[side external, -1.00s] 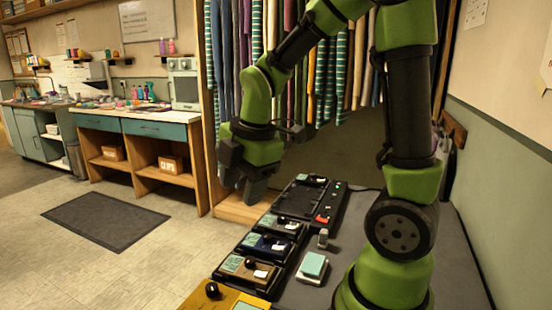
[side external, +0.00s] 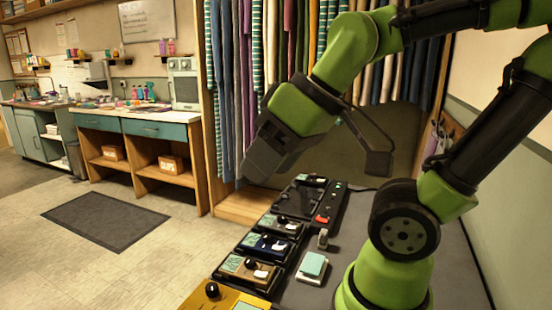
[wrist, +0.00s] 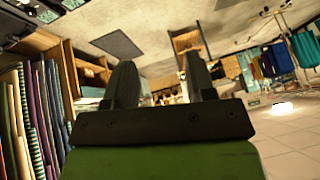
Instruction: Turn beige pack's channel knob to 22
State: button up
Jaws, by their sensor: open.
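The beige pack (side external: 233,276) sits in the row of packs on the grey bench in the side external view. It has a black channel knob (side external: 250,262) on top, a pale green display and a small white label. The setting is too small to read. My gripper (side external: 250,178) is high above and behind the row, tilted down to the left, apart from every pack. In the wrist view my gripper (wrist: 158,70) has its two fingers spread with nothing between them.
A yellow pack (side external: 232,297) is nearest the camera; a blue pack (side external: 266,246) is just beyond the beige one. A pale green pad (side external: 313,265) sits at right. Clothes hang behind my gripper.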

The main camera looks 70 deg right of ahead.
jog(key=shift+s+a+r+m, duration=0.1)
jog(key=shift+s+a+m, duration=0.1)
jog(key=shift+s+m, duration=0.4)
jog(key=shift+w, duration=0.2)
jog(key=m+g+h, duration=0.1)
jog(key=m+g, duration=0.2)
jog(key=g, duration=0.3)
send_over(250, 260)
notch_tip(250, 260, down, 17)
notch_tip(250, 260, down, 10)
jog(key=shift+f, duration=0.1)
grip_shut()
